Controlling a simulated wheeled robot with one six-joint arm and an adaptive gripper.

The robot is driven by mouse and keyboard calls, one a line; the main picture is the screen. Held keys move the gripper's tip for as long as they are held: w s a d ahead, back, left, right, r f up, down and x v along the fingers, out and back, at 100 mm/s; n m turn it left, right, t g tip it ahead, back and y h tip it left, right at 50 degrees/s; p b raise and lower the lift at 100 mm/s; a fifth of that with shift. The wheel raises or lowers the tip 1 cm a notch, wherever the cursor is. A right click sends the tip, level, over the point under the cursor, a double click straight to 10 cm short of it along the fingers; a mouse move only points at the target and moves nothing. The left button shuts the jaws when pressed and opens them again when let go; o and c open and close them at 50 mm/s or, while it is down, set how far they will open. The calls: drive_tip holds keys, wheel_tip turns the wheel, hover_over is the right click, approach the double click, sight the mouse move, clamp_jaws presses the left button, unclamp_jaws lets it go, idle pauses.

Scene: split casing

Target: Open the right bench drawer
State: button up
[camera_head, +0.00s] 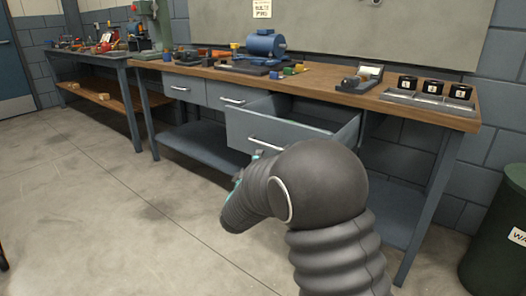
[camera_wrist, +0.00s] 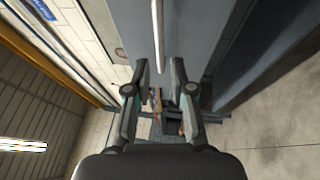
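The right bench drawer (camera_head: 290,124) is pulled well out from under the bench top in the head view, and its inside shows from above. Its bar handle (camera_head: 268,145) is on the front face, partly covered by my arm. In the wrist view the pale handle (camera_wrist: 158,35) runs down the grey drawer front (camera_wrist: 188,25). My gripper (camera_wrist: 160,70) is open, with a finger on either side of the handle's near end and visible gaps to it. I cannot tell how deep the handle sits between the fingers. In the head view my arm mostly hides the gripper.
Two shut drawers (camera_head: 184,88) (camera_head: 232,95) are to the left. The wooden bench top (camera_head: 335,92) holds a blue motor (camera_head: 265,44) and black round parts in a tray (camera_head: 428,102). A green bin (camera_head: 498,235) stands at right. The concrete floor (camera_head: 110,215) at left is clear.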

drive_tip(key=shift+v, duration=2)
